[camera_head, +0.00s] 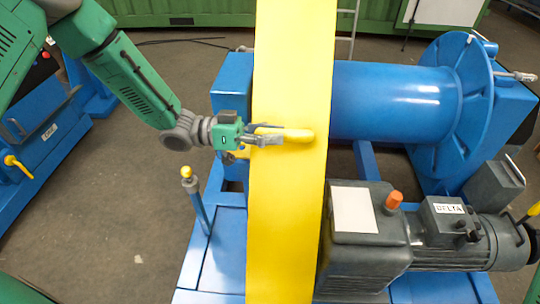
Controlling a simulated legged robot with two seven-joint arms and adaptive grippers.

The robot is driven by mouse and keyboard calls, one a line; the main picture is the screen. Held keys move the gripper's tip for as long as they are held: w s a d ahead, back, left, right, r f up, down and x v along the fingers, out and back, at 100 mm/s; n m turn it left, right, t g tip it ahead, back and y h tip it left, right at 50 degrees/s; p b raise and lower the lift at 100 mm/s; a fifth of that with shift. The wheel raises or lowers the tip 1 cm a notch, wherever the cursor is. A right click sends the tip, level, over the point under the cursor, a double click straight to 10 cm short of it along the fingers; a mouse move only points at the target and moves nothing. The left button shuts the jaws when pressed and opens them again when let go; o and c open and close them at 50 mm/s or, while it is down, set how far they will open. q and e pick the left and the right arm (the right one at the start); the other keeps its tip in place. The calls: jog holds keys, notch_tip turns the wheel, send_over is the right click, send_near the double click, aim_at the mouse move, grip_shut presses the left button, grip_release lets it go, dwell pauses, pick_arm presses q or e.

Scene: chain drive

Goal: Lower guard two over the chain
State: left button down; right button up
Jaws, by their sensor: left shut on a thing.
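A long yellow guard (288,220) stands across the middle of the head view, running from the top edge to the bottom edge. It has a yellow handle (296,135) on its face. My left gripper (268,136) reaches in from the left and is shut on the guard's handle. The chain is not visible; the guard covers the area where it could be. My right gripper is not in view.
A blue drum (395,100) with a round flange lies behind the guard on the right. A grey motor (365,235) sits at the lower right. A blue lever with a yellow knob (187,173) rises left of the guard. Open floor (110,220) lies left.

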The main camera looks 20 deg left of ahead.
aim_at(278, 119)
pick_arm(q)
jog(key=shift+n, duration=0.9)
jog(key=w+a+f+b, duration=0.1)
jog(key=w, duration=0.2)
jog(key=w+a+f+b, duration=0.1)
jog(key=w+f+b, duration=0.1)
jog(key=w, duration=0.2)
jog(key=w+f+b, duration=0.1)
jog(key=w+b, duration=0.1)
jog(key=w, duration=0.1)
jog(key=shift+w+a+f, duration=0.2)
jog(key=shift+w+a, duration=0.2)
jog(key=w+a+f+n+b, duration=0.2)
jog(key=w+a+f+b, duration=0.1)
jog(key=w+b, duration=0.7)
jog(key=shift+f, duration=0.3)
jog(key=shift+r, duration=0.1)
jog(key=c, duration=1.3)
grip_release()
jog(key=shift+w, duration=0.15)
jog(key=shift+w+f, duration=0.25)
